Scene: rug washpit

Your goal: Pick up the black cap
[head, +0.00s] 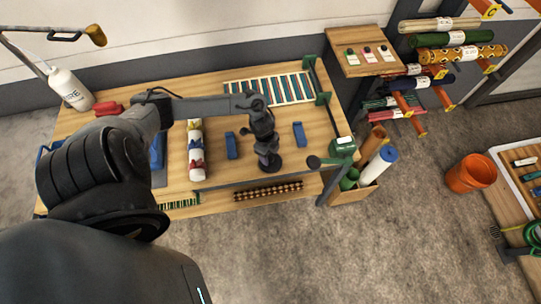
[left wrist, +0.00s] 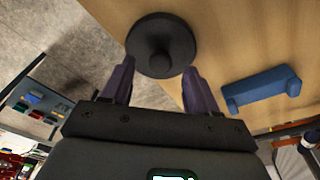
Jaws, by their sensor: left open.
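The black cap (head: 272,167), a round dark disc, is at the front edge of the wooden worktable, below my left gripper (head: 267,150). In the left wrist view the cap (left wrist: 162,30) shows as a flat disc with a raised round knob in its middle. My left gripper (left wrist: 157,75) is open, its two purple-grey fingers pointing at the cap with the knob between their lines. I cannot tell whether the fingers touch it. Part of the cap is hidden by the gripper in the head view. My right gripper is not in view.
Blue blocks (head: 231,145) and (head: 299,134) lie on either side of the gripper. A slatted rack (head: 270,89) lies behind, and a rolled bundle (head: 195,150) lies left. A green-ended post (head: 328,120) stands right. An orange bucket (head: 471,173) is on the floor.

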